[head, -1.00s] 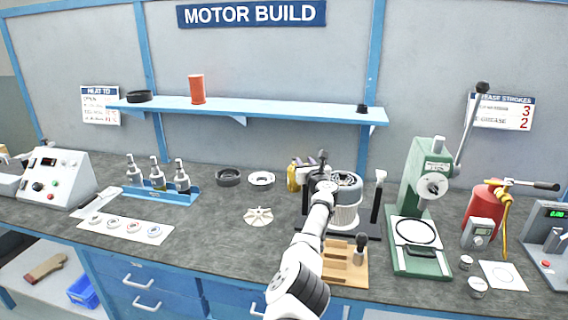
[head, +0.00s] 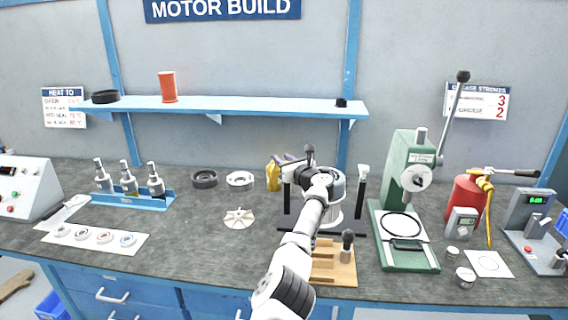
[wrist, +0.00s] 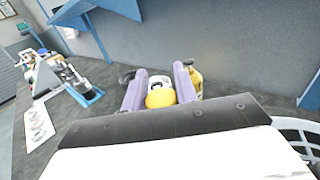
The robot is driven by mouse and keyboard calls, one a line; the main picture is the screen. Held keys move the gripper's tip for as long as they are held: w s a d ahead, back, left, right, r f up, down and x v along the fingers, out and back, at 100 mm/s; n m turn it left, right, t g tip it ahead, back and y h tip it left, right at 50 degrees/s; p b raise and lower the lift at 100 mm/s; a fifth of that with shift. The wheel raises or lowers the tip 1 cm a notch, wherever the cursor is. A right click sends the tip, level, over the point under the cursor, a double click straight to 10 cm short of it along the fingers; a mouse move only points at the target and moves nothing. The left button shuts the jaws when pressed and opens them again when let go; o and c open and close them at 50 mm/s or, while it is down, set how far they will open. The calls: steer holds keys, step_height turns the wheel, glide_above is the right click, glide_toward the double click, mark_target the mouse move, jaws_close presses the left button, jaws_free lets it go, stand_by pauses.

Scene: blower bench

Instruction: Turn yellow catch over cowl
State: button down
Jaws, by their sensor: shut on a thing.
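My gripper (wrist: 160,90) has purple fingers and is shut on the yellow catch (wrist: 160,98), whose rounded top shows between them in the wrist view. In the head view the purple fingers (head: 290,157) show only partly, at the far left side of the blower. The blower (head: 336,190), with its pale round body and grey top, stands in a black stand. My own arm hides much of its left and front. The catch is hidden in the head view, and I cannot tell how far it lies over the cowl.
A yellow bottle (head: 273,176) stands close behind and left of the gripper. A wooden block (head: 335,268) lies in front, and a green press (head: 406,200) stands to the right. A pale impeller (head: 239,218) lies left.

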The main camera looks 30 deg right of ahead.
steer(key=shift+s+d+f, duration=0.1)
steer(key=shift+f, duration=0.1)
steer(key=c, duration=1.4)
jaws_free()
steer(key=o, duration=0.3)
steer(key=shift+s+r, duration=0.15)
steer(key=shift+r, duration=0.05)
steer(key=shift+s+d+b, duration=0.2)
steer(key=shift+s+b, duration=0.4)
steer(key=shift+s, duration=2.8)
steer(key=shift+s+d+b, duration=0.2)
steer(key=shift+s+b, duration=0.35)
steer(key=shift+s, duration=2.85)
steer(key=shift+c, duration=0.3)
